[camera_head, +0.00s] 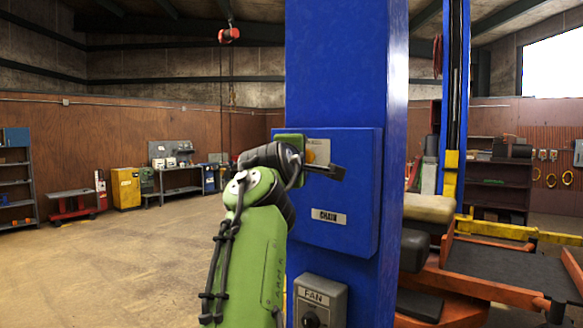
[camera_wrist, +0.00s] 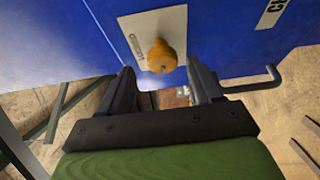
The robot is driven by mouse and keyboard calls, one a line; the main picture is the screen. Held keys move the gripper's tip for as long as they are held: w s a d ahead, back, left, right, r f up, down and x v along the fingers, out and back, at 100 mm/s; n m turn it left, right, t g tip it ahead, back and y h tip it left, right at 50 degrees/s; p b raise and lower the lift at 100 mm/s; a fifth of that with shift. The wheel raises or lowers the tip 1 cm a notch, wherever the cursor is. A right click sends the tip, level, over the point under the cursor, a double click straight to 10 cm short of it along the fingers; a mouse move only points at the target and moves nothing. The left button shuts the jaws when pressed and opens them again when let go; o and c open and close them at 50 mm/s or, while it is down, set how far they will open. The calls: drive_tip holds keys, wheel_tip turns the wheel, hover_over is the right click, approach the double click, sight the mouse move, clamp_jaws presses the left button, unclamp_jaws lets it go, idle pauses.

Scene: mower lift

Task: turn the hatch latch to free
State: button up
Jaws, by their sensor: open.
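The hatch latch is a yellow-orange knob (camera_wrist: 161,56) on a pale plate (camera_wrist: 128,22) in the wrist view; the plate's lettering beside the knob seems to read LOCKED. In the head view the knob (camera_head: 309,156) shows partly behind my gripper, on the blue hatch (camera_head: 345,236) labelled CHAIN. My gripper (camera_wrist: 162,76) is open, with one dark finger to each side of the knob's lower end in the wrist view. I see no finger touching it, and cannot tell how deep it sits between them. My gripper (camera_head: 333,170) also shows at the hatch front.
The hatch is on a thick blue post (camera_head: 335,65). A grey FAN switch box (camera_head: 319,303) is below it. A grey bent rod (camera_wrist: 262,82) sticks out at the right in the wrist view. An orange lift platform (camera_head: 510,270) stands right. The floor (camera_head: 110,260) at left is open.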

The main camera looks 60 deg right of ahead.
drive_tip(key=b+v, duration=0.7)
drive_tip(key=v, duration=0.7)
drive_tip(key=shift+f, duration=0.15)
drive_tip(key=shift+s, duration=0.1)
